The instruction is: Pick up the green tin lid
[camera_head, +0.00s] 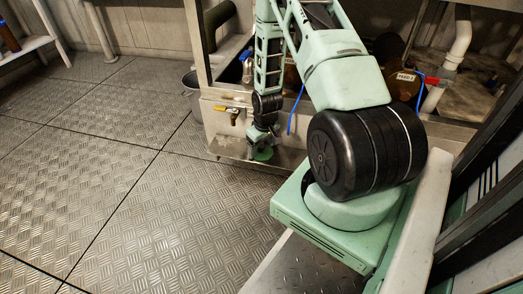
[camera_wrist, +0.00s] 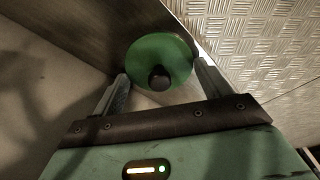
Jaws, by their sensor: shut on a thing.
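The green tin lid (camera_wrist: 150,50) is a round green disc with a dark round knob in the wrist view. My gripper (camera_wrist: 162,78) has one finger on each side of the lid's near part and is shut on it. In the head view, my gripper (camera_head: 260,139) points down at the low metal ledge, and the green lid (camera_head: 262,155) shows just under it. I cannot tell whether the lid touches the ledge. The fingers are small and partly hidden in the head view.
The metal ledge (camera_head: 225,150) runs along the foot of the machine frame. A brass tap (camera_head: 232,110) with a yellow handle juts out left of my gripper. A dark bucket (camera_head: 190,80) stands behind. The tread-plate floor (camera_head: 120,200) at left is clear.

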